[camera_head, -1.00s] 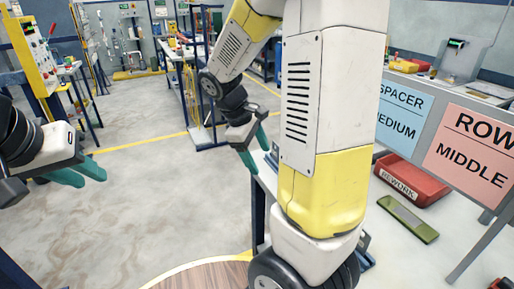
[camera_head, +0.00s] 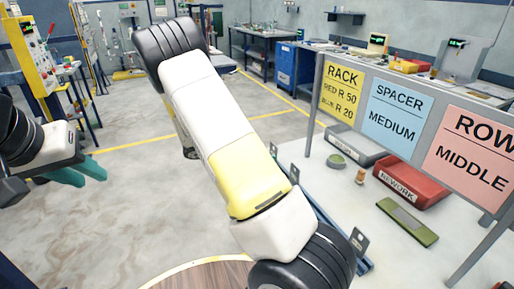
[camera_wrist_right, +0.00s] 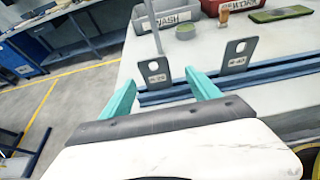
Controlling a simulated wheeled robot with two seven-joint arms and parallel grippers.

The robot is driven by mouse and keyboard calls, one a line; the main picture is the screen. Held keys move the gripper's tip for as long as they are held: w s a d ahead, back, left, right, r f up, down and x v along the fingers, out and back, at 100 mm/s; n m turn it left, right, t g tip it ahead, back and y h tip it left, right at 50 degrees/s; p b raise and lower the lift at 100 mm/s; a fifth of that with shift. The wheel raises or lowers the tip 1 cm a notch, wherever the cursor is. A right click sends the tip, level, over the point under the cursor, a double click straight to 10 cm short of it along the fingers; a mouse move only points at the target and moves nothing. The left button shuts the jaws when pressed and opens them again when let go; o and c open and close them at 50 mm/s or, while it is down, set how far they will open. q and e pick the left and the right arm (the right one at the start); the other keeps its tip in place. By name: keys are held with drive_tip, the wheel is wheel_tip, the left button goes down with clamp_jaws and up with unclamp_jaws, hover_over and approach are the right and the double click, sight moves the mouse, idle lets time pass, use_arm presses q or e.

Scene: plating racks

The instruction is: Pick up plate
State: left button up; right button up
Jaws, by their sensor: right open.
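A grey bin (camera_head: 352,147), a red bin (camera_head: 408,187), a green dish (camera_head: 336,161) and a flat green object (camera_head: 407,222) lie on the bench. A sign board (camera_head: 445,112) stands over it. A blue cabinet (camera_head: 291,68) is behind.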

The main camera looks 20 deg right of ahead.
sight(273, 152)
drive_tip(key=x, duration=0.5)
drive_tip(key=shift+w+d+f, duration=0.15)
drive_tip(key=shift+w+f, duration=0.05)
drive_tip(key=shift+w, duration=0.2)
clamp_jaws()
drive_tip(key=shift+r, duration=0.15)
wheel_tip(273, 152, up, 4)
drive_tip(key=shift+f, duration=0.15)
drive_tip(key=s+a+r, duration=0.1)
drive_tip(key=s+a, duration=0.9)
drive_tip(key=a, duration=0.2)
drive_tip(key=shift+a, duration=0.3)
